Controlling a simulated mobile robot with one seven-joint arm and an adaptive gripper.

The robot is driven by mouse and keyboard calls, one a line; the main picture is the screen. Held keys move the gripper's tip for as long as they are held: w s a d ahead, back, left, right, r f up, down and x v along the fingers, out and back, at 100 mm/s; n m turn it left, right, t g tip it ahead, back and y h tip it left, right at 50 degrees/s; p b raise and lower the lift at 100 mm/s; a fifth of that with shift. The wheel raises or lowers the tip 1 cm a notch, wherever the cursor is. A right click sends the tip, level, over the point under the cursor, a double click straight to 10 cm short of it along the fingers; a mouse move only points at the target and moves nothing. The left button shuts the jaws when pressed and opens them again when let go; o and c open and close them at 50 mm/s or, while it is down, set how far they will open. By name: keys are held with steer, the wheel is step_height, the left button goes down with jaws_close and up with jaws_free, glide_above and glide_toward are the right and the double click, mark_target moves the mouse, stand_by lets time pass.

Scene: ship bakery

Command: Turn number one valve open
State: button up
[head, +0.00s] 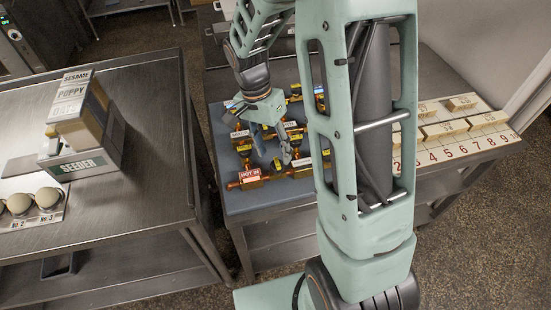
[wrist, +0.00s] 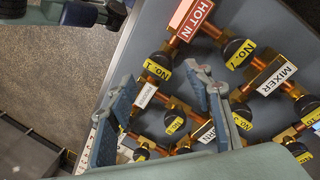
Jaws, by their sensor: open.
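A board of copper pipes carries several black valve knobs with yellow number tags. In the wrist view, one knob (wrist: 238,52), right of the red HOT IN sign (wrist: 192,18), has a tag that looks like No. 1. Another tagged knob (wrist: 157,66) sits below left of the sign; its number is hard to read. My gripper (wrist: 160,82) is open, its fingers apart over the pipes, with no knob clearly held. In the head view, my gripper (head: 283,150) hangs over the pipe board, above and right of the HOT IN sign (head: 250,175). My arm hides the board's right part.
A MIXER sign (wrist: 276,76) and more knobs lie close by in the wrist view. In the head view, a numbered rack (head: 470,146) with pale blocks stands at right. The left metal table (head: 150,195) holds a seeder box (head: 82,160) and round No. 2 and No. 3 pieces.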

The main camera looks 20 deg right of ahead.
mark_target(276, 161)
steer(key=shift+s+d+f, duration=0.15)
steer(key=shift+f, duration=0.9)
steer(key=shift+s+d+f, duration=0.15)
steer(key=shift+f, duration=0.85)
steer(key=shift+c, duration=0.4)
steer(key=c, duration=1.1)
